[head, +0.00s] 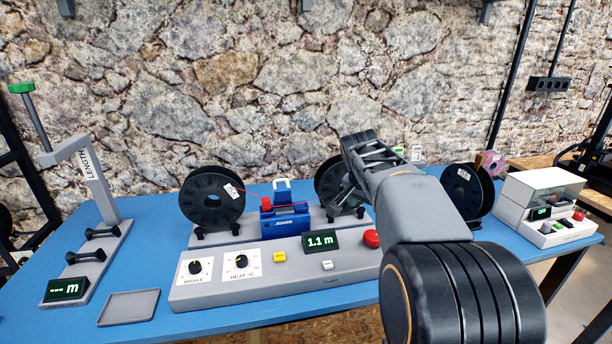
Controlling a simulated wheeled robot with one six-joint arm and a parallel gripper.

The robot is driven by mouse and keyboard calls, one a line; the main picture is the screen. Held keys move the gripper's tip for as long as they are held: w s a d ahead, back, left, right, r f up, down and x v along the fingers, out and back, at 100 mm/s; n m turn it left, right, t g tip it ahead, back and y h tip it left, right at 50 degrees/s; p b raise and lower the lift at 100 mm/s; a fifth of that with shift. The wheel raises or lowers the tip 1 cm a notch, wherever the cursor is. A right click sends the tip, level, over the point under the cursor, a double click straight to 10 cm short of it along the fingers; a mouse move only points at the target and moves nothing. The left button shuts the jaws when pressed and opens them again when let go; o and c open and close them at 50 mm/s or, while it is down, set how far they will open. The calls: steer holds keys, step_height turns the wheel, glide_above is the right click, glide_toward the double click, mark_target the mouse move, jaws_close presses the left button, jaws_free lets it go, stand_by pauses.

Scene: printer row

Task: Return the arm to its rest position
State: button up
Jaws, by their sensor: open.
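My arm rises from the lower right and reaches over the right part of the grey control console (215,294). My gripper (346,192) is at its far end, in front of the right black spool (328,178), and partly covers it. The jaws are open and I see nothing held in them. The fingertips are hard to make out against the dark spool, so I cannot tell whether they touch it.
A left black spool (211,198) and a blue splicer (285,222) with a red strand stand behind the console. A length gauge (95,187) and empty tray (128,307) are left. Another spool (463,192) and a white machine (541,192) are right. The blue table (146,232) has clear patches.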

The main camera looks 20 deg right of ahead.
steer(key=s+a+f+n+y+p, duration=0.25)
steer(key=s+a+n+p, duration=0.25)
steer(key=a+n, duration=0.25)
steer(key=s+a+r+n+t+y+p, duration=0.1)
steer(key=s+a+r+n+p, duration=0.4)
steer(key=s+a+p, duration=0.5)
steer(key=shift+s+a+r+t, duration=0.15)
steer(key=shift+a+r+t, duration=0.15)
steer(key=shift+a+r, duration=0.4)
steer(key=shift+d+r+y, duration=0.15)
steer(key=shift+y, duration=0.1)
